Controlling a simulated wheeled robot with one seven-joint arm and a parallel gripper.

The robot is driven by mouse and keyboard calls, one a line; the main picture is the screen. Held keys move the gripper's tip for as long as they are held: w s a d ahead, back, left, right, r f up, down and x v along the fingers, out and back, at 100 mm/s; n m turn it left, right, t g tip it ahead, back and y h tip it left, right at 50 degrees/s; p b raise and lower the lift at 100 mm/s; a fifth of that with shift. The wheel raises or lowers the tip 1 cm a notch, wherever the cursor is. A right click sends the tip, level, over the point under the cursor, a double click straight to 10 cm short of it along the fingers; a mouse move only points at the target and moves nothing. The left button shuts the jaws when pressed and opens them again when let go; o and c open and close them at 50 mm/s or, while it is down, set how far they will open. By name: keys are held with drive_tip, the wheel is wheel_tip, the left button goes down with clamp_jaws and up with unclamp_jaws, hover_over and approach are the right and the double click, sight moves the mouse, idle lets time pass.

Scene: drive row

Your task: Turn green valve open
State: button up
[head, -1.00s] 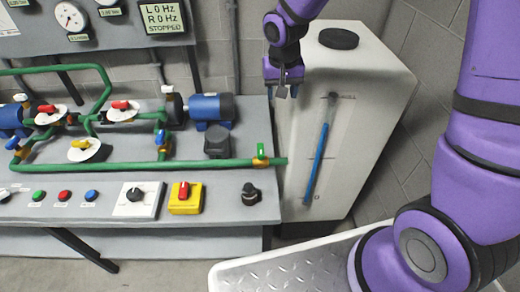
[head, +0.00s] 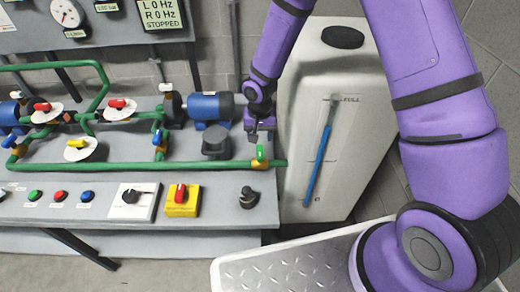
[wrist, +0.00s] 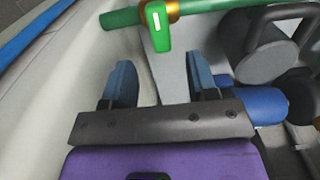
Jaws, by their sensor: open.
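The green valve (head: 260,153) is a small green handle on a brass body at the right end of the green pipe. In the head view the handle stands upright. My gripper (head: 260,137) is just above and behind it, pointing down. In the wrist view the green valve (wrist: 157,26) lies beyond the fingertips, roughly between them but not inside the jaws. A white mark shows on its handle. My gripper (wrist: 160,80) is open and empty there, with two blue fingers apart. The gap to the handle is hard to judge.
A white tank (head: 345,100) with a blue level tube stands right of the bench. A dark grey pump part (head: 216,142) and a blue motor (head: 210,107) are left of my gripper. A black knob (head: 249,198) sits in front on the bench.

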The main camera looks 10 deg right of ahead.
sight(260, 151)
wheel_tip(260, 151, down, 8)
drive_tip(key=shift+r, duration=0.25)
drive_tip(key=c, duration=0.9)
